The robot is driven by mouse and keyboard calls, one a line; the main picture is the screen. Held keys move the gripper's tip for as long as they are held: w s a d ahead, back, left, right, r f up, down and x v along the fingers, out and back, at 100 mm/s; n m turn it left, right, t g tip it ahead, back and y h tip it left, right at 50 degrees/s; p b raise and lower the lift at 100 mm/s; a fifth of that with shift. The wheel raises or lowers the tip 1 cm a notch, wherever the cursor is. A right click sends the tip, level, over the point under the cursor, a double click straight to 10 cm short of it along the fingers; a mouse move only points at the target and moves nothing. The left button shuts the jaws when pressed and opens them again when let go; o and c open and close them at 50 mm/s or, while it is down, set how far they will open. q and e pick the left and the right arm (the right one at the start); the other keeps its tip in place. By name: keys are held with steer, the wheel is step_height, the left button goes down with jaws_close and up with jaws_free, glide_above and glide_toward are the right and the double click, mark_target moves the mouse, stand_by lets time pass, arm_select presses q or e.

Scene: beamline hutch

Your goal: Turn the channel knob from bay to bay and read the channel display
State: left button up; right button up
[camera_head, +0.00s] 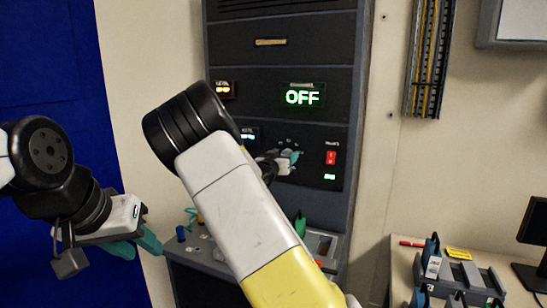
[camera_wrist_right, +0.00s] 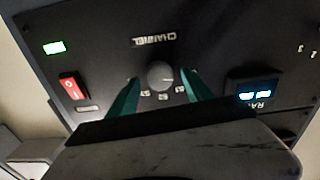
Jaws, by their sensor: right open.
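The channel knob (camera_wrist_right: 160,75) is a round grey knob on a black panel, under the upside-down word CHANNEL in the right wrist view. Small position labels sit around it; its pointer is too small to read surely. My right gripper (camera_wrist_right: 161,96) is open, its two teal fingers either side of the knob with gaps showing. A lit display (camera_head: 303,96) reads OFF in green. My left gripper (camera_head: 137,246) hangs at the left, away from the panel; its finger gap is unclear.
A red rocker switch (camera_head: 331,158) with a green light below it is right of the knob. Small lit displays (camera_head: 222,89) sit at the rack's left. A side table (camera_head: 398,275) with a blue-grey holder stands at right. My right arm covers the rack's lower middle.

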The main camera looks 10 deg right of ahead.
jaws_close()
stand_by(0.3)
steer(key=shift+m, duration=0.4)
steer(key=shift+d+m, duration=0.15)
steer(key=shift+m, duration=3.35)
steer(key=shift+f, duration=0.1)
jaws_free()
